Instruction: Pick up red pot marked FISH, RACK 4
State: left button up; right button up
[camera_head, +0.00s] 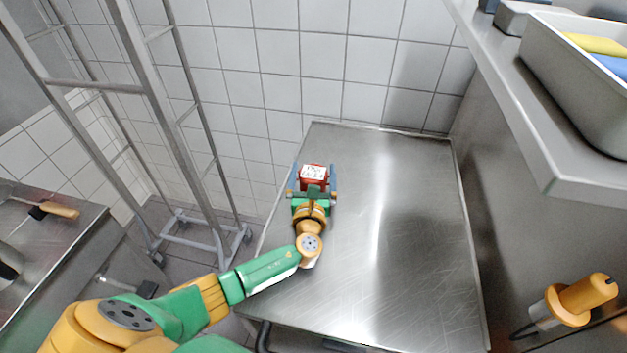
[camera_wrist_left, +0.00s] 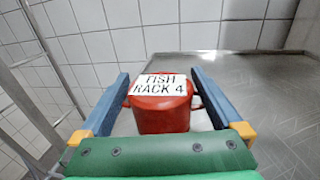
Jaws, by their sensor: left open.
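The red pot (camera_head: 313,184) stands upright near the left edge of the steel table, towards the back. It shows large in the left wrist view (camera_wrist_left: 160,117), with a white label reading FISH RACK 4 and small side handles. My left gripper (camera_head: 314,170) is open, with one blue finger on each side of the pot. In the left wrist view, the gripper (camera_wrist_left: 160,76) has its fingers beside the pot's handles; I cannot tell whether they touch it. The pot's lower front is partly hidden by the gripper's green palm. My right gripper is not in view.
The steel table (camera_head: 405,240) is otherwise bare, with free room right of the pot. A tiled wall (camera_head: 305,60) stands behind it. A metal rack frame (camera_head: 165,110) stands at left. A shelf with a steel tray (camera_head: 575,85) overhangs at right.

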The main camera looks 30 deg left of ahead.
pick_arm(q)
jog(key=shift+s+r, duration=0.1)
jog(key=shift+s, duration=0.05)
jog(key=c, duration=1.4)
jog(key=shift+r, duration=0.1)
